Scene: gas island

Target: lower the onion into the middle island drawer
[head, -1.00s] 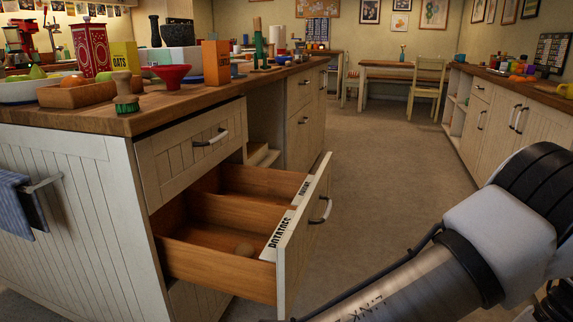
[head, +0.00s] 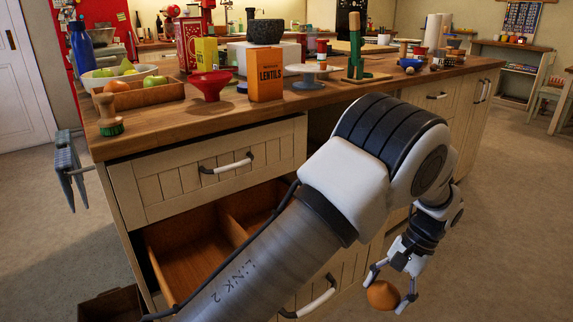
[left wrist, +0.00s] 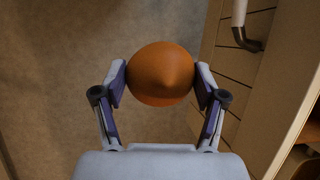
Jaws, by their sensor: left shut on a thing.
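My left gripper (head: 391,289) is shut on an orange-brown onion (head: 382,295), in the air in front of the island, right of the open drawer. In the left wrist view, both fingers hold the onion (left wrist: 160,75) by its sides, above the floor. The open middle drawer (head: 185,262) shows its wooden inside and a divider below a shut top drawer (head: 210,165). My own left arm crosses in front of the drawer and hides much of it, including part of its front. My right gripper is not in view.
The island top (head: 160,125) carries a lentils box (head: 265,75), a red funnel (head: 210,85) and a wooden crate of fruit (head: 140,95). A cloth (head: 68,165) hangs at its left end. A brown box (head: 110,305) stands on the floor. Floor right of the gripper is clear.

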